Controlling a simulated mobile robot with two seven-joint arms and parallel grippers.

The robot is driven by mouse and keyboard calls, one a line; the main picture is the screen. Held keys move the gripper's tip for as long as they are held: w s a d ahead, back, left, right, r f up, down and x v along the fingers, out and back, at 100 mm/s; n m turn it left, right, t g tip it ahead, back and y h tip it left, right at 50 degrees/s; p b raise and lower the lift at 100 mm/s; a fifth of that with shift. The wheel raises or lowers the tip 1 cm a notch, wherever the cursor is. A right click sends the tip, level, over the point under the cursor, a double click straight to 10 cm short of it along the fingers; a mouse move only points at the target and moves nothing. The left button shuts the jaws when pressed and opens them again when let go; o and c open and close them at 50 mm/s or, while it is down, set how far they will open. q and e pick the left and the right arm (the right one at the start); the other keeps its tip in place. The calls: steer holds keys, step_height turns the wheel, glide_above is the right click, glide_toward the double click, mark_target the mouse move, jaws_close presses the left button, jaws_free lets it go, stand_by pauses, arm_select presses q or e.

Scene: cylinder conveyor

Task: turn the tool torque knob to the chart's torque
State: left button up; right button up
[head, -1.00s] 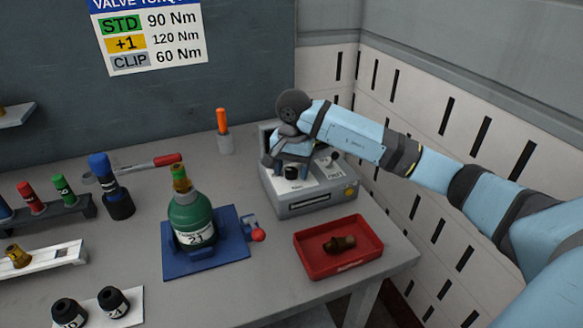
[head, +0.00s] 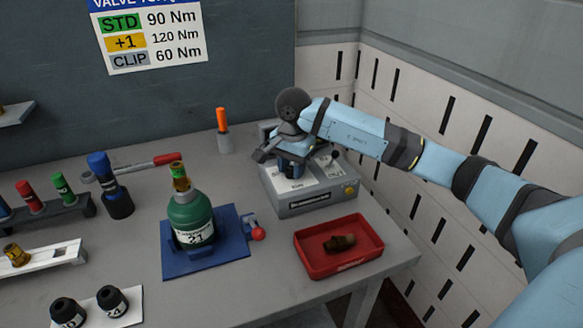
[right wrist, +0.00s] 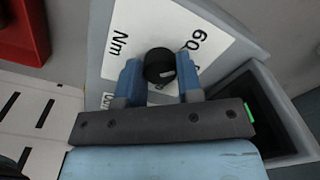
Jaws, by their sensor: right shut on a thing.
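The grey torque tool box (head: 318,203) stands at the back right of the table. Its black knob (right wrist: 160,66) shows in the right wrist view on a white dial plate (right wrist: 125,35) marked "Nm" and "60". My right gripper (right wrist: 160,75) is shut on the knob, with one blue finger on each side. In the head view my right gripper (head: 290,168) is over the tool's top and hides the knob. The valve torque chart (head: 150,38) on the wall reads STD 90, +1 120 and CLIP 60 Nm. My left gripper is out of view.
A red tray (head: 340,262) with a brownish fitting stands in front of the tool. A green cylinder (head: 193,220) stands on a blue base (head: 205,262) to its left. An orange-handled tool (head: 222,120) stands behind. A slotted wall is close on the right.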

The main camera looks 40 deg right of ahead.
mark_target(291, 170)
steer(key=m, duration=0.8)
steer(key=shift+m+b, duration=0.3)
steer(key=shift+m, duration=0.3)
steer(key=o, duration=0.9)
step_height(291, 170, up, 14)
steer(key=shift+s+a+f, duration=0.1)
steer(key=shift+s, duration=0.05)
steer(key=shift+a, duration=0.1)
stand_by(0.4)
